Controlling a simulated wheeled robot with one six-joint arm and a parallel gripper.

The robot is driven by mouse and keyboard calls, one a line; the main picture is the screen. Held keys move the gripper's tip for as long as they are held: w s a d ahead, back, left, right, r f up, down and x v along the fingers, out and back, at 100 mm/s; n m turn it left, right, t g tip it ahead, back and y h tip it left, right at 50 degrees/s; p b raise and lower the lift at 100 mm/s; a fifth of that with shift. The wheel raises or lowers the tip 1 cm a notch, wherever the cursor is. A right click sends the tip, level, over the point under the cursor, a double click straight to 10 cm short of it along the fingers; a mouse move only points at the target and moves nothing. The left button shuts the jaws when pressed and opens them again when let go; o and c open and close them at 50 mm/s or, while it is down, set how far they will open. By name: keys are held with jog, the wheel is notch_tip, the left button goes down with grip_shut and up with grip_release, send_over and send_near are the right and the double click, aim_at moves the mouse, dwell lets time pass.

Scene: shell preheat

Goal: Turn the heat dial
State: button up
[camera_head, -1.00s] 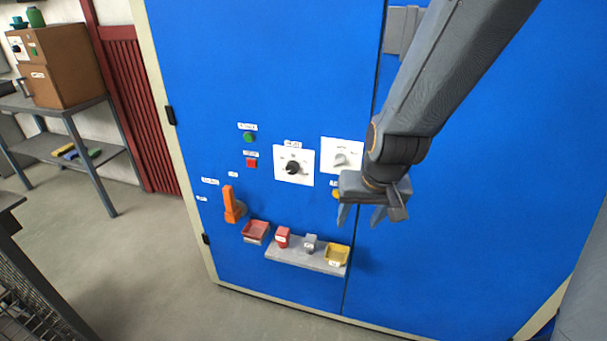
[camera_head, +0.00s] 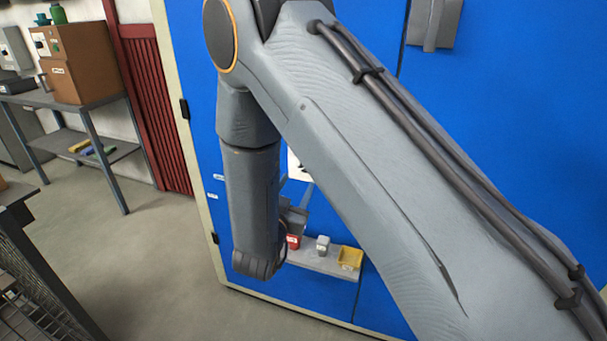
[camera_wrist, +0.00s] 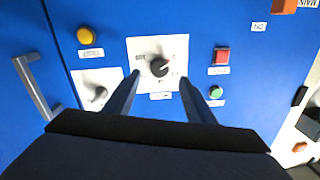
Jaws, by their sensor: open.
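The black dial (camera_wrist: 159,67) sits on a white square plate (camera_wrist: 145,48) on the blue cabinet front, near the middle of the wrist view. Its label is too small to read surely. In the head view my arm hides most of the panel and gripper; only a sliver of the white plate (camera_head: 296,164) shows.
A shelf (camera_head: 313,260) with small blocks and a yellow tray (camera_head: 350,258) sits below.

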jog(key=p+x, duration=0.1)
jog(key=x, duration=0.6)
jog(key=shift+w+p, duration=0.3)
jog(key=shift+p, duration=0.1)
jog(key=shift+d, duration=0.1)
jog(key=shift+c, duration=0.4)
jog(key=c, duration=1)
jog(key=shift+o, duration=0.2)
